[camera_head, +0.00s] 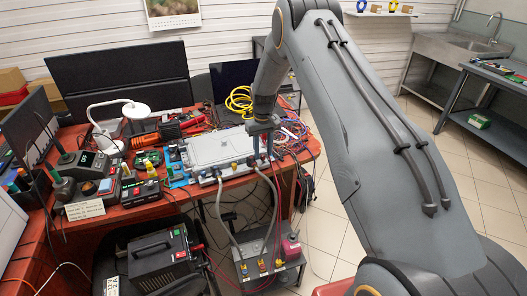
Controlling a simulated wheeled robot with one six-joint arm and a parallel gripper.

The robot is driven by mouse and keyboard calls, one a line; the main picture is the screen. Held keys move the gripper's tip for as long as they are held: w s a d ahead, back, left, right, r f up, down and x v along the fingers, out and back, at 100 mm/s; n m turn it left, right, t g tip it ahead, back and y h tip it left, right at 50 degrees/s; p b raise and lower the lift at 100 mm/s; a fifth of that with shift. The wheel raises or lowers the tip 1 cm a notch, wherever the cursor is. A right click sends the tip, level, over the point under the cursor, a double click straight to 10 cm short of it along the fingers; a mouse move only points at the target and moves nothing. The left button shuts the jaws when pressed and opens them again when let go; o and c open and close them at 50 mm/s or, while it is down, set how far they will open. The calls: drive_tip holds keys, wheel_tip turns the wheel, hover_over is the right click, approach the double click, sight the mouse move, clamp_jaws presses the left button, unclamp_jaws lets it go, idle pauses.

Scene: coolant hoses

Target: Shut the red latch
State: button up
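A light grey box (217,150) lies on the red-brown table, with a grey hose (226,215) and a second grey hose (272,200) running from its front edge down to a low unit. My gripper (263,152) points down at the box's right front edge, close to the top of the second hose. Its two fingers look apart, with a gap between them; I cannot tell whether they touch anything. I cannot make out a red latch for certain; small red and yellow parts (262,266) show on the low unit (270,278) where the hoses end.
Coiled yellow cable (239,101) and tangled red and blue wires (294,135) lie behind and right of my gripper. A white lamp (135,109), meters and tools crowd the table's left. Tiled floor at right is partly clear beyond my arm.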

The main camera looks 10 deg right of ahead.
drive_tip(key=shift+f, duration=0.6)
clamp_jaws()
drive_tip(key=shift+m, duration=0.3)
drive_tip(key=m+b, duration=0.2)
drive_tip(key=shift+f+b, duration=0.1)
drive_tip(key=shift+b, duration=0.3)
drive_tip(key=shift+m+b, duration=1)
drive_tip(key=shift+m, duration=0.6)
